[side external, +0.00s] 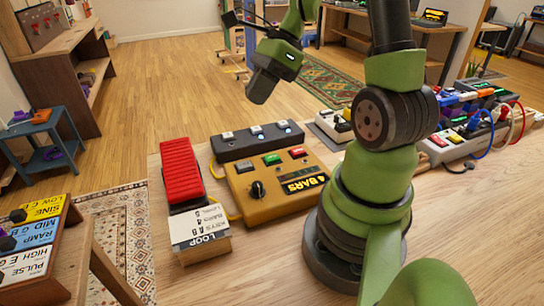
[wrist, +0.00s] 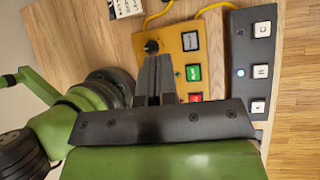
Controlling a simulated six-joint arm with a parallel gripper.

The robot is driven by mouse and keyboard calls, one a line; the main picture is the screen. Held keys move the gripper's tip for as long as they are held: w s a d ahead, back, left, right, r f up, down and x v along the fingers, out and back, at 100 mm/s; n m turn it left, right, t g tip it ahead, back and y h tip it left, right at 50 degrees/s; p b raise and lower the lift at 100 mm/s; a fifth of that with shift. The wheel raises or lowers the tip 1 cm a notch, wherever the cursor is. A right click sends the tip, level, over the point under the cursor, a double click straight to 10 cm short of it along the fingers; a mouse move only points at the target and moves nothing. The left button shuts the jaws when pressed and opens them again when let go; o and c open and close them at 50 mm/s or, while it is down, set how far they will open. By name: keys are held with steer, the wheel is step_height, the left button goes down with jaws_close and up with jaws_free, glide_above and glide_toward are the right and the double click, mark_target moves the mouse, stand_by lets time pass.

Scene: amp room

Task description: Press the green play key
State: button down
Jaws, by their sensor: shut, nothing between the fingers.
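The green key (side external: 272,159) sits in the middle of a row on the orange box (side external: 240,192), between a grey key (side external: 244,167) and a red key (side external: 298,152). The wrist view also shows the green key (wrist: 193,73), just right of my fingers, uncovered. My gripper (side external: 260,96) hangs in the air above the boxes, clearly apart from the keys. In the wrist view my gripper (wrist: 157,62) has its two fingers together, with nothing held.
A black knob (side external: 257,189) stands up from the orange box. A dark box (side external: 232,148) with several white keys lies behind it, and a red pedal (side external: 180,172) lies to the left. A grey box with cables (side external: 462,146) is at right. The air around my gripper is clear.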

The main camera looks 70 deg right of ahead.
mark_target(272, 155)
steer(key=d+f+m+t+y, duration=0.1)
steer(key=d+f+m, duration=0.3)
steer(key=m, duration=0.3)
steer(key=shift+s+d+f+t, duration=0.35)
steer(key=shift+d+f+t, duration=0.05)
steer(key=shift+f, duration=0.1)
steer(key=shift+f, duration=4.3)
steer(key=shift+f, duration=0.1)
steer(key=shift+f, duration=0.3)
steer(key=shift+f, duration=0.5)
steer(key=shift+r, duration=0.95)
